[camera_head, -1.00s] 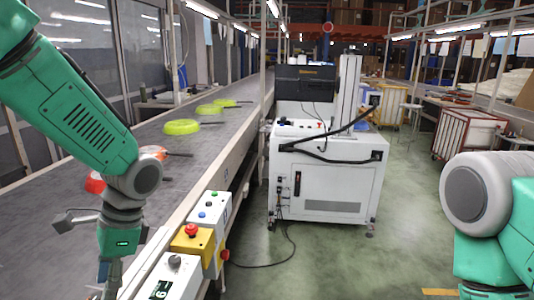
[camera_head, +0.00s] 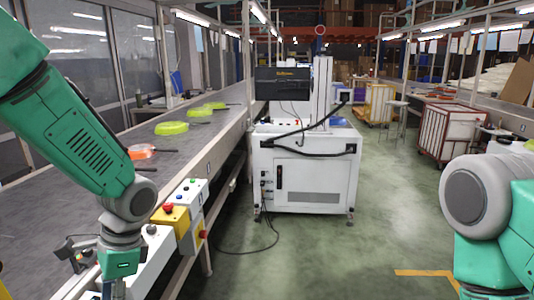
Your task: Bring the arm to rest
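My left arm comes in from the left and hangs over the near edge of the conveyor (camera_head: 60,205). Part of my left gripper (camera_head: 100,268) shows at the lower left, cut by the bottom edge. I cannot tell whether its fingers are open or shut. My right arm shows at the right edge, but its gripper is out of view. An orange-red pan (camera_head: 142,152) lies on the belt just beyond my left arm. Yellow-green pans (camera_head: 172,128) lie farther along the belt.
A control box with a red button on yellow (camera_head: 172,212) stands on the conveyor's side, close to my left arm. A white machine cabinet (camera_head: 305,175) stands in the middle. A white-panelled cart (camera_head: 448,135) is at the right. The green floor between is clear.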

